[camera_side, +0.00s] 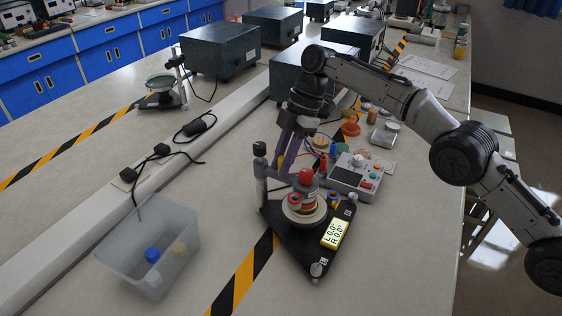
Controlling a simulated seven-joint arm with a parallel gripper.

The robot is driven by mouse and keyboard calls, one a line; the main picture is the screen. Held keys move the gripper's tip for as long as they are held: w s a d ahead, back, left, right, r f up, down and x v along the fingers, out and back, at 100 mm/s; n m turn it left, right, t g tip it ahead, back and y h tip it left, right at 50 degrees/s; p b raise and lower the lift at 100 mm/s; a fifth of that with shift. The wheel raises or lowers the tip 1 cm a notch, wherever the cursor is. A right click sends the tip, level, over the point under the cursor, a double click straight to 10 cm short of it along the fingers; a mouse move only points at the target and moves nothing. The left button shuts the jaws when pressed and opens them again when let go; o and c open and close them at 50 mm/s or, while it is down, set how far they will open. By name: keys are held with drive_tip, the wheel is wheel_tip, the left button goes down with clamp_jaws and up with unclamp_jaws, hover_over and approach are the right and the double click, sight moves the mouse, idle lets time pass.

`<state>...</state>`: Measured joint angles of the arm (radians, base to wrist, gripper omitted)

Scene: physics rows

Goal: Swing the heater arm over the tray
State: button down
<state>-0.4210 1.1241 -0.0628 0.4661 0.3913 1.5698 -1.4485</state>
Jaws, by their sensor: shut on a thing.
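A black triangular balance base (318,258) with a lit yellow display (335,233) stands on the bench at the centre. A grey post with a black top (260,168) rises at its left corner. A round pale tray (303,218) sits on the base. The heater arm (278,184) appears to reach from the post toward a red-topped head (306,177), which shows above the tray. My gripper (287,172) points down between post and head, and its fingers are shut at the heater arm. The exact contact and the gap between head and tray are hard to see.
A grey control box (356,177) with coloured buttons stands close behind on the right, with small coloured parts around it. A translucent bin (150,245) holding a blue cap is at front left. A raised cable duct (170,178) runs diagonally. The bench in front is clear.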

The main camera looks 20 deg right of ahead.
idle(0.6)
drive_tip(key=c, duration=0.7)
unclamp_jaws()
drive_tip(key=shift+c, duration=0.2)
drive_tip(key=shift+s, duration=0.1)
drive_tip(key=a+m+t+h, duration=0.2)
drive_tip(key=a+m+t, duration=0.4)
drive_tip(key=m, duration=0.9)
drive_tip(key=w+a+v, duration=0.1)
drive_tip(key=v, duration=1.3)
drive_tip(key=s+d+r+m+t, duration=0.1)
drive_tip(key=s+d+r+m, duration=0.1)
drive_tip(key=d+r, duration=1.1)
drive_tip(key=s+d, duration=0.1)
drive_tip(key=d, duration=0.3)
drive_tip(key=shift+d+r+m, duration=0.2)
drive_tip(key=shift+r+m, duration=0.2)
